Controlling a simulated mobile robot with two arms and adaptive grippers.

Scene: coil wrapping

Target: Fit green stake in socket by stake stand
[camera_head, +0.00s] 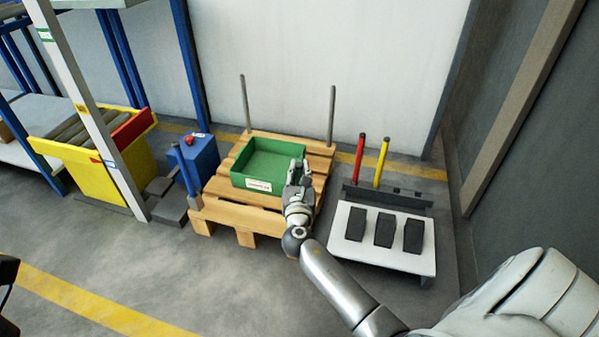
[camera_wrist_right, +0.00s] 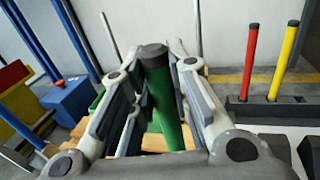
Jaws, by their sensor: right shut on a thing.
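A green stake (camera_wrist_right: 166,108) with a dark cap stands between the fingers of my right gripper (camera_head: 299,170) in the right wrist view. The gripper is shut on it. In the head view the gripper is over the right side of the wooden pallet (camera_head: 245,222), beside the green crate, and the stake cannot be made out. The dark stake stand (camera_head: 400,200) is to the right, holding a red stake (camera_head: 360,158) and a yellow stake (camera_head: 381,162). A blue stake (camera_head: 184,171) stands at the pallet's front left corner. My gripper and arm cover the pallet's front right corner.
The green crate (camera_head: 238,181) sits on the pallet. Two grey posts (camera_head: 245,103) (camera_head: 332,116) rise at its back. A white table (camera_head: 345,252) with three dark blocks stands before the stand. A blue box (camera_head: 203,153) and yellow bin (camera_head: 88,178) are left. Front floor is clear.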

